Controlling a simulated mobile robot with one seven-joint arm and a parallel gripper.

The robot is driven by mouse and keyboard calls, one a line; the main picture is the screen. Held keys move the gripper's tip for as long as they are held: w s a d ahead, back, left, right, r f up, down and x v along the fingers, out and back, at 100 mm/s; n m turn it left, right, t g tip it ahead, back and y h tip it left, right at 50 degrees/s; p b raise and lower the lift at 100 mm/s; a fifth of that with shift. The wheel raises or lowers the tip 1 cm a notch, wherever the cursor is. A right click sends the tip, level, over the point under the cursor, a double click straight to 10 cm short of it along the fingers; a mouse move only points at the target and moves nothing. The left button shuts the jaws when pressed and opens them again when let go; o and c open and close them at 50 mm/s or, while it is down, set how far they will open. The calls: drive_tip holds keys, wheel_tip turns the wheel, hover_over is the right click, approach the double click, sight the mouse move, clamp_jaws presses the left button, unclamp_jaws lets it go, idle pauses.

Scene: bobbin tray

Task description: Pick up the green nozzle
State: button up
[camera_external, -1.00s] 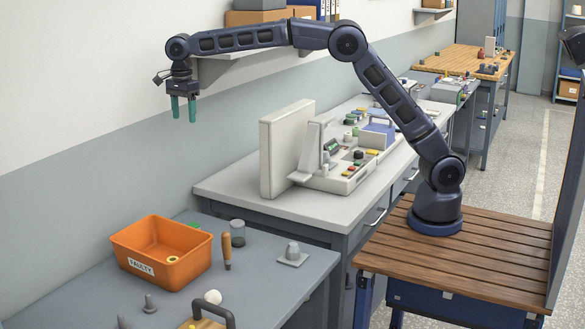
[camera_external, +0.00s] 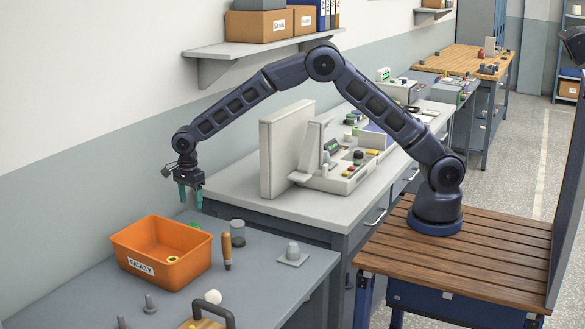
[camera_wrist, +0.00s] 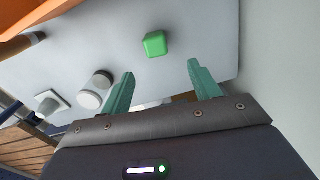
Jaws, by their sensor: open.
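The green nozzle (camera_wrist: 155,43) shows in the wrist view as a small, bright green, rounded block on the grey bench. It lies a little beyond my fingertips, roughly midway between them, and nothing touches it. In the external view only a bit of green (camera_external: 193,225) shows behind the orange bin, which hides most of it. My gripper (camera_external: 190,196) points down above the bench, over the back of the bin. Its two teal fingers are apart and empty, as the wrist view also shows (camera_wrist: 161,68).
The orange bin (camera_external: 190,268), labelled FAULTY, stands close to the green piece. A wooden-handled tool (camera_external: 227,251), a grey jar (camera_external: 237,234) and a grey piece on a square plate (camera_external: 292,254) are to the right. The wall runs behind the bench.

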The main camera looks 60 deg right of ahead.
sight(193, 224)
wheel_tip(193, 224, down, 5)
drive_tip(key=shift+s+a+f, duration=0.15)
drive_tip(key=shift+a+f, duration=0.05)
drive_tip(key=shift+f, duration=1.1)
drive_tip(key=shift+s+a+f, duration=0.1)
drive_tip(key=shift+a+f, duration=0.1)
drive_tip(key=shift+f, duration=1.1)
drive_tip(key=c, duration=1.1)
